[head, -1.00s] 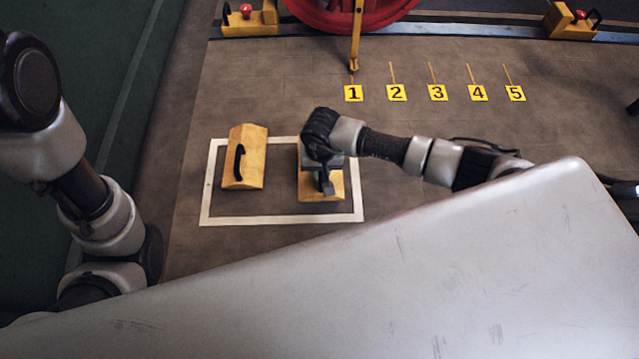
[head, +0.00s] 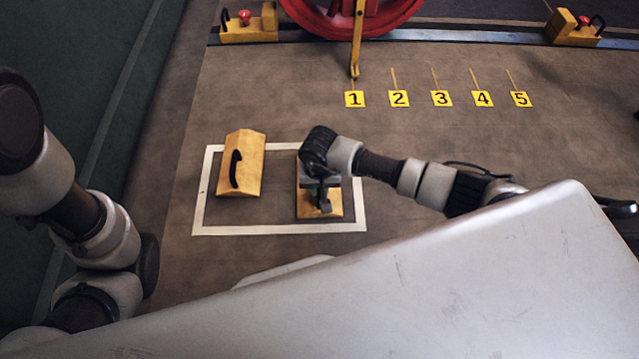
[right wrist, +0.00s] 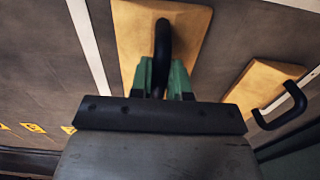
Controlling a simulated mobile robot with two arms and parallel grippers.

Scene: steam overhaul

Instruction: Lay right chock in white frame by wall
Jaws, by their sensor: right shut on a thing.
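The right chock (head: 336,205) is a yellow wooden block with a black handle. In the head view it is inside the right part of the white frame (head: 280,229) marked on the floor. My right gripper (head: 322,197) is over it and hides part of it. In the right wrist view its green-tipped fingers (right wrist: 161,82) are shut on the black handle of the chock (right wrist: 190,28). I cannot tell whether the chock touches the floor. My left arm shows at the left of the head view, but its gripper is out of view.
Another yellow chock (head: 241,165) lies in the frame's left half, a gap away. Number plates, the first marked 1 (head: 354,99), line the floor beyond. A red wheel (head: 345,12) stands on the rail between two yellow rail chocks (head: 250,25). A grey panel (head: 450,280) fills the foreground.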

